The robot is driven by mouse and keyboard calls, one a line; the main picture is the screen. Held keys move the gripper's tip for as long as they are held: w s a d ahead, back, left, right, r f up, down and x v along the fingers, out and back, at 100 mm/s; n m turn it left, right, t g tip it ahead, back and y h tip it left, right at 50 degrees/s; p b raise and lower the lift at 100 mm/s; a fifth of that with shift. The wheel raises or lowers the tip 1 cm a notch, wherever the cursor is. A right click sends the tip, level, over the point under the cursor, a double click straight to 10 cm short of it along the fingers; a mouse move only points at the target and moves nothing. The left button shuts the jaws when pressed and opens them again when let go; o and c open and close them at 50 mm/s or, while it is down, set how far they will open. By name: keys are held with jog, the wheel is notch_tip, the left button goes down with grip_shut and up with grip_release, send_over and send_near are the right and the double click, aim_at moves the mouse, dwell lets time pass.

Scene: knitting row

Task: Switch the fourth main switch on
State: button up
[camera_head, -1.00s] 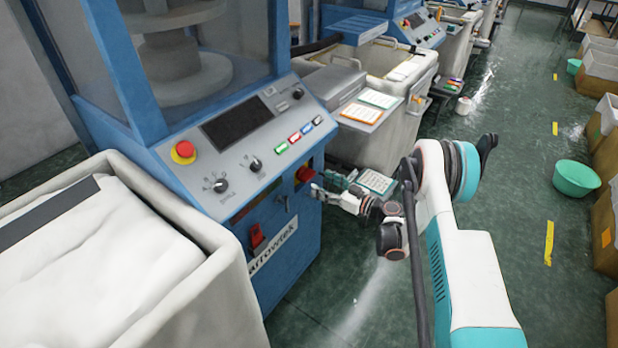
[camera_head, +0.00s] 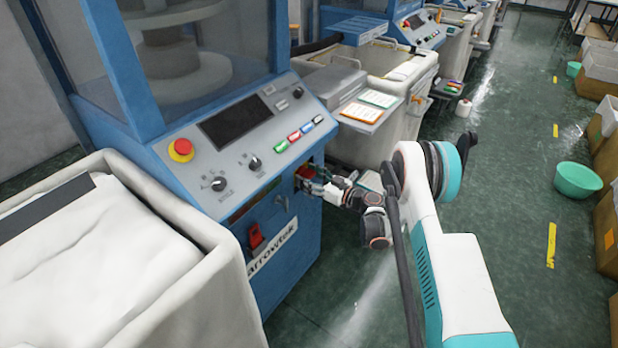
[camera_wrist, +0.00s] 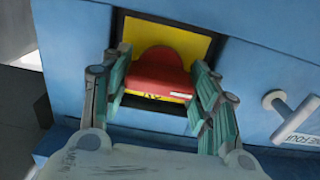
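A red rotary main switch (camera_wrist: 160,72) on a yellow plate (camera_wrist: 205,42) sits in a dark-framed recess in the blue machine's front. The same switch (camera_head: 305,171) shows in the head view at the panel's right, partly covered by my fingers. My gripper (camera_wrist: 160,82) is open, with one green-grey finger on each side of the red knob. Gaps show between the knob and the fingers; I cannot tell whether the tips touch the plate. In the head view, my gripper (camera_head: 312,184) reaches the machine front from the right. The switch's on or off marking is not readable.
A second red part (camera_head: 256,237) sits lower left on the machine front. A T-shaped handle (camera_wrist: 290,104) stands out beside the switch. A red emergency button (camera_head: 181,149) is on the sloped panel.

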jog(key=shift+m, duration=0.4)
jog(key=m, duration=0.8)
jog(key=shift+m, duration=0.3)
jog(key=m, duration=0.8)
jog(key=shift+m, duration=0.4)
jog(key=o, duration=0.8)
